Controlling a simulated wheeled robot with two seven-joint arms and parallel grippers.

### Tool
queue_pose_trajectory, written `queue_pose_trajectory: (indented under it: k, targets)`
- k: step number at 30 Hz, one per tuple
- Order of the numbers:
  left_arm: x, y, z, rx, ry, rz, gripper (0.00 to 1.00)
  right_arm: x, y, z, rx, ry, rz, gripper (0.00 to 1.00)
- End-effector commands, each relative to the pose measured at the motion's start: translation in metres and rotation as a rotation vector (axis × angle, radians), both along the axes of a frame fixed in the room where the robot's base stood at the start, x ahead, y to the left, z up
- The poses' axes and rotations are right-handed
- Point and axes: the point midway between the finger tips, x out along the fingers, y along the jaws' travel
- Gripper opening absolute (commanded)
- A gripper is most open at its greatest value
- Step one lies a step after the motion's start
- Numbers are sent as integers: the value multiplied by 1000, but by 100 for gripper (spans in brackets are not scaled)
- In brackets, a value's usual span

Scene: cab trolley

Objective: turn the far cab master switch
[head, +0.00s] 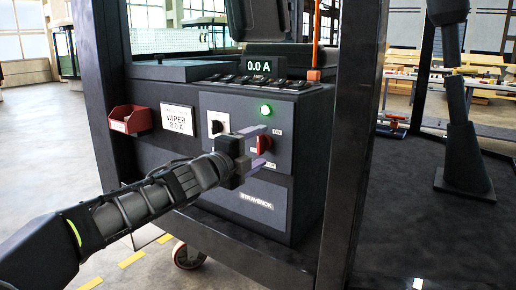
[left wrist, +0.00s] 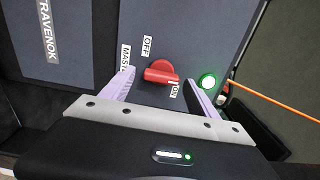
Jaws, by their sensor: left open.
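The red master switch (head: 264,143) is a rotary knob on the dark front panel of the cab box. In the left wrist view the red knob (left wrist: 160,72) sits between labels reading OFF, ON and MASTER. My left gripper (head: 258,148) reaches in from the left in front of the panel. Its two pale lilac fingers (left wrist: 161,76) are open, one on each side of the knob, with gaps visible between them and it. Whether the fingertips touch the panel I cannot tell. My right gripper is not in view.
A lit green lamp (head: 265,109) is above the knob. A black knob on a white plate (head: 217,123), a WIPER card (head: 178,118) and a red bin (head: 130,119) are to the left. A 0.0 A display (head: 259,66) is on top. A dark frame post (head: 352,140) stands close right.

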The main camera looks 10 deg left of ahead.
Motion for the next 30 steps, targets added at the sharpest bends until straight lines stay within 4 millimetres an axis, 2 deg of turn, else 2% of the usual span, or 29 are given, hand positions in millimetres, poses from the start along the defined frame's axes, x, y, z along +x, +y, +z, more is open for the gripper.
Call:
queue_pose_trajectory:
  k: [15, 30]
  targets:
    - [-65, 27, 1, 1, 0, 3, 69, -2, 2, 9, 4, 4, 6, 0]
    - [-70, 28, -1, 0, 1, 1, 69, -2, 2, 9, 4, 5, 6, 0]
